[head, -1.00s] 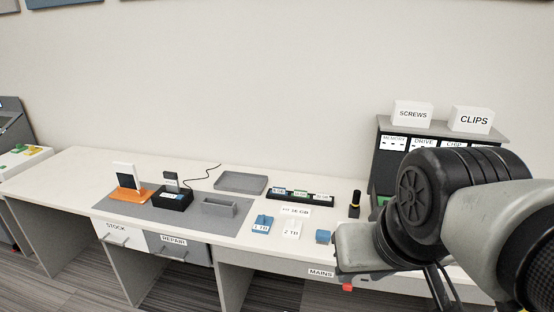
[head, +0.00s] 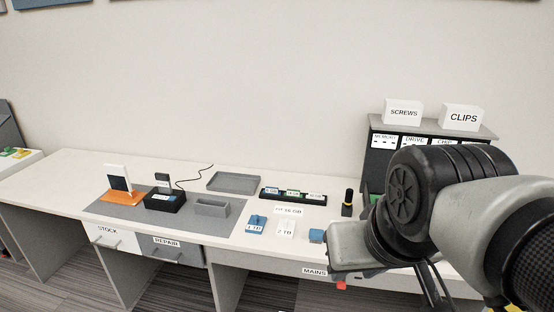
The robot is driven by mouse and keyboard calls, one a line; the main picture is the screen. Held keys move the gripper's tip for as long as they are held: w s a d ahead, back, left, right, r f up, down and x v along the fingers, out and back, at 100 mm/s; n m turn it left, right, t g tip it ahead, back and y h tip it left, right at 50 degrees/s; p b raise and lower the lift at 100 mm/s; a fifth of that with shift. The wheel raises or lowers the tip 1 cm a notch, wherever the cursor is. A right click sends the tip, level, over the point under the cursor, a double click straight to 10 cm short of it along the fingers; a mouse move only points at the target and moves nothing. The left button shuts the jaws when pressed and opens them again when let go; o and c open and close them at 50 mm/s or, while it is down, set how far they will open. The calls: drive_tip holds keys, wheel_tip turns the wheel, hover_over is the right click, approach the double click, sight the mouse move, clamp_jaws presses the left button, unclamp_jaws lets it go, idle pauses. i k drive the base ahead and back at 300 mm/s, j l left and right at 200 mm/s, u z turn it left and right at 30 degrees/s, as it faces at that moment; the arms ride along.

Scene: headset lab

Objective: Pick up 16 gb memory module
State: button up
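A low black rack (head: 293,196) stands toward the back of the long white desk in the head view. It holds small memory modules with labels: a blue-labelled one (head: 271,190) at left and green-labelled ones (head: 292,192) to its right. Their print is too small to tell which is 16 GB. A white card (head: 290,209) reading "16 GB" lies just in front of the rack. My arm fills the right side. Dark slender parts (head: 432,284) below it may be my gripper, apart from the rack; its fingertips are not clear.
Blue 1 TB (head: 256,225) and white 2 TB (head: 285,228) pieces lie in front of the card. A grey tray (head: 233,182) is left. A labelled cabinet (head: 384,160) stands behind my arm.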

sight(293, 193)
drive_tip(key=i+j, duration=0.3)
drive_tip(key=i, duration=0.25)
drive_tip(key=i+j+z, duration=0.1)
drive_tip(key=i+j, duration=0.15)
drive_tip(key=i, duration=0.25)
drive_tip(key=i+j, duration=0.3)
drive_tip(key=i, duration=0.2)
